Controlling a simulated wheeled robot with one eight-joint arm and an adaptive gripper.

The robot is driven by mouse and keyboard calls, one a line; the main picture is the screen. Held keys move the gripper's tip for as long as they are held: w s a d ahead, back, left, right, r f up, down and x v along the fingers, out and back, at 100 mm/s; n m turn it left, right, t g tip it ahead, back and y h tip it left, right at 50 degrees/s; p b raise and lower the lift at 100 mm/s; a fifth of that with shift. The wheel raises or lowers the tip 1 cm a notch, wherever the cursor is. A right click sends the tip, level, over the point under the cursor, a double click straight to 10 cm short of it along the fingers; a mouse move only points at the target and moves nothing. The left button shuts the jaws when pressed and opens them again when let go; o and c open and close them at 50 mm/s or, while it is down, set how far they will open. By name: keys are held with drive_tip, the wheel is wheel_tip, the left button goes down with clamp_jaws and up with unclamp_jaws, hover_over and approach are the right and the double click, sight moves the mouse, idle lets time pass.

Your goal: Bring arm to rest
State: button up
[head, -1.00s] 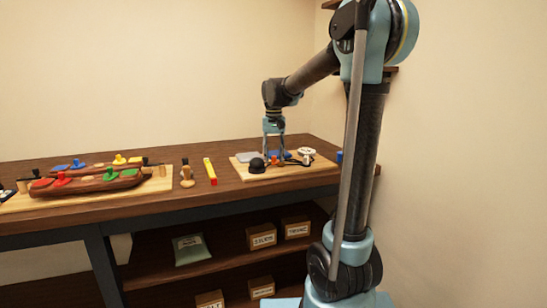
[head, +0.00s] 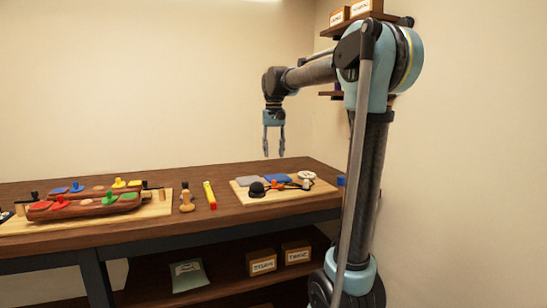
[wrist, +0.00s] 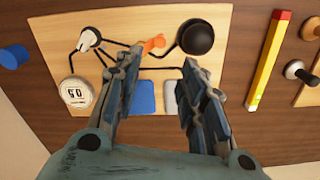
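My gripper (head: 273,150) hangs in the air above the back right part of the workbench (head: 210,228), fingers pointing down. In the wrist view the fingers (wrist: 158,75) are apart with nothing between them, so it is open. Below it lies a light wooden board (head: 247,200). The board bears a black dome-shaped piece (wrist: 196,37), an orange piece (wrist: 153,43), a blue pad (wrist: 145,97), a grey pad (wrist: 170,93) and a round white dial (wrist: 76,92). My gripper is clear of all of these.
Farther left, wooden saddle-like forms (head: 75,209) carry coloured pieces. A small blue cylinder (head: 341,181) stands right. Wall shelves (head: 352,22) are close behind my arm.

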drive_tip(key=s+d+f, duration=0.4)
drive_tip(key=s+f, duration=0.5)
drive_tip(key=s, duration=0.1)
drive_tip(key=s+d+f+t, duration=0.1)
drive_tip(key=s+d+f, duration=0.4)
drive_tip(key=s+f, duration=0.5)
drive_tip(key=s+d+f+t, duration=0.1)
drive_tip(key=s+d+f, duration=0.4)
drive_tip(key=s+f, duration=0.5)
drive_tip(key=shift+s, duration=0.75)
drive_tip(key=shift+f, duration=0.1)
drive_tip(key=shift+w+f, duration=0.2)
drive_tip(key=shift+w, duration=0.3)
